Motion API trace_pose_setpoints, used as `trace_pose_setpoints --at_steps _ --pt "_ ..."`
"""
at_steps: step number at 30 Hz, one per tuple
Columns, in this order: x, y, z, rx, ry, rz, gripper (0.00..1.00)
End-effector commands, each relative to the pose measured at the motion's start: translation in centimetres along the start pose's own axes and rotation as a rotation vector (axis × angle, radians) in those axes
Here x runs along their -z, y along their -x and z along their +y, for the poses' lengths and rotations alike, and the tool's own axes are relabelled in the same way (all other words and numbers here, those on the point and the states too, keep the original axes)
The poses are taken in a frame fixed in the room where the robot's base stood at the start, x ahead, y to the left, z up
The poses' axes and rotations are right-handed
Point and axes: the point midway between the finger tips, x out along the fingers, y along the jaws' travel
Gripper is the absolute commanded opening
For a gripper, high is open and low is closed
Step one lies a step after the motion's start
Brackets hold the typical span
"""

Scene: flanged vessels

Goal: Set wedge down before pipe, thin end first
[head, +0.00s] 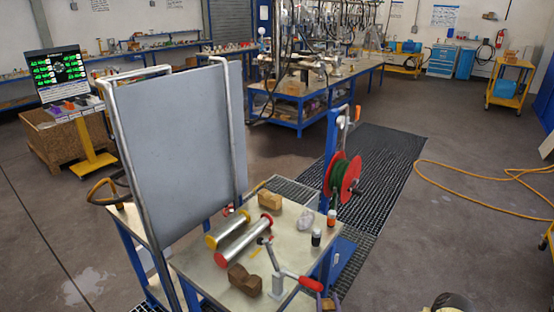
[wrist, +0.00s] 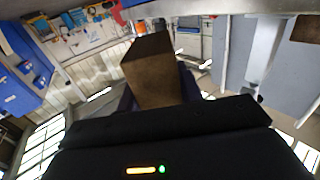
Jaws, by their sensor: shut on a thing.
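In the wrist view a brown wooden wedge (wrist: 152,78) stands up between the dark fingers of my gripper (wrist: 158,96). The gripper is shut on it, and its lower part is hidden. Which end is thin is hard to tell. In the head view two silvery pipes lie side by side on the metal-topped cart: one with yellow end caps (head: 226,231) and one with red end caps (head: 243,243). The pipes do not show clearly in the wrist view. I cannot make out my gripper in the head view.
The cart top (head: 195,268) also bears a light wooden block (head: 270,199), a dark notched block (head: 245,280), a red-handled clamp (head: 302,281) and small bottles. A grey upright panel (head: 180,140) and a red reel (head: 343,178) flank it. A yellow hose (head: 470,197) lies on the floor.

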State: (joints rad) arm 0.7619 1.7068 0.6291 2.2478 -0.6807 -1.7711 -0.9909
Motion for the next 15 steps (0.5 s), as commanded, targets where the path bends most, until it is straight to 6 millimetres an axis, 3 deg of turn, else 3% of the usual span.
trace_pose_setpoints --at_steps 4,15 --pt "1.67 -1.17 -0.02 0.002 -0.001 0.000 0.13" --pt "0.72 -0.57 -0.14 0.003 -0.001 -0.004 0.13"
